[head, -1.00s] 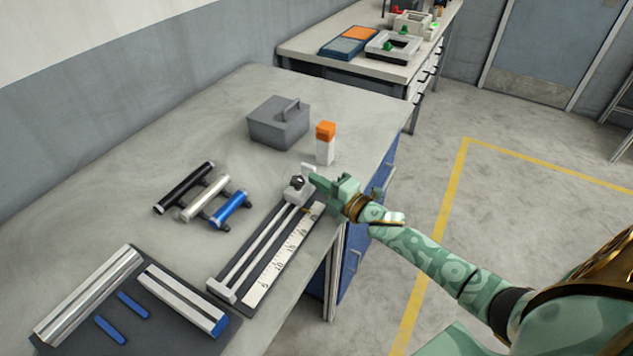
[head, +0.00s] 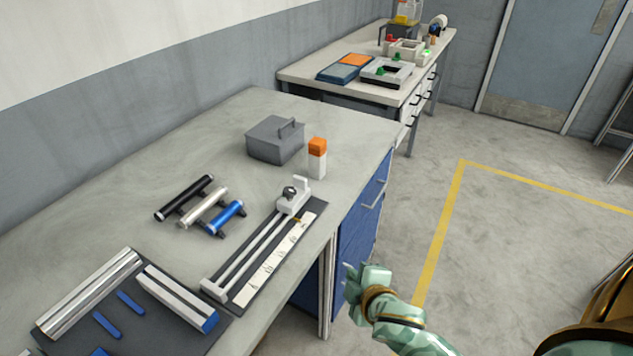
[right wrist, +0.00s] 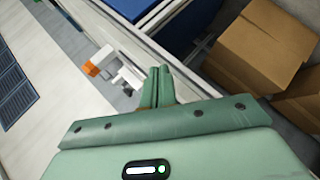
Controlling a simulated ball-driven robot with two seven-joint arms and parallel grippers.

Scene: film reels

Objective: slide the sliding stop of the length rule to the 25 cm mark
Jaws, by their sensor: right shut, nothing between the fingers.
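The length rule (head: 224,290) lies near the right edge of the bench, with two pale rails and a white numbered scale (head: 272,266) beside them. Its white sliding stop (head: 291,201), with a dark knob and an upright tab, sits at the far end of the rails. The scale figures are too small to read for certain. My right gripper (head: 350,281) is off the bench's right side, in front of the blue cabinet and apart from the stop. In the right wrist view its fingers (right wrist: 157,84) are together and empty. My left gripper is not in view.
A white bottle with an orange cap (head: 317,158) and a grey lidded box (head: 275,141) stand beyond the rule. Black, silver and blue cylinders (head: 200,206) lie to its left. Metal bars (head: 90,294) are at the near left. Cardboard boxes (right wrist: 262,48) show in the right wrist view.

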